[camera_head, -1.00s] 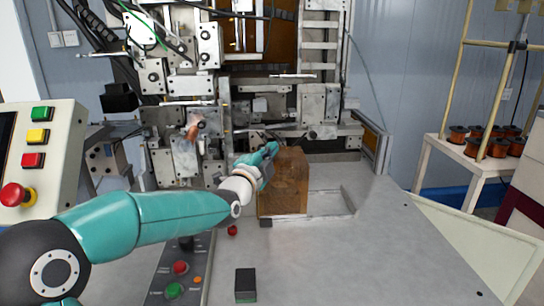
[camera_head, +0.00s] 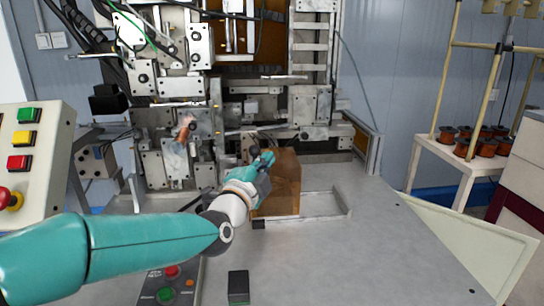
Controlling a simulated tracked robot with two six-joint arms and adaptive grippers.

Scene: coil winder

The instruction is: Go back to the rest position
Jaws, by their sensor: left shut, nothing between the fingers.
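My left arm reaches in from the left, and my left gripper (camera_head: 264,158) points away toward the coil winder (camera_head: 180,130). The gripper is shut with nothing in it. It is in front of the upper left part of a brown box-shaped block (camera_head: 281,187) on the machine's grey table (camera_head: 350,255). I cannot tell whether it touches the block. My right gripper is not in view.
A control box with green, yellow and red buttons (camera_head: 22,150) stands at left. A button panel (camera_head: 172,284) and a small dark block (camera_head: 238,287) are at the table front. A white stand with copper-coloured spools (camera_head: 470,148) is at right. The table's right side is clear.

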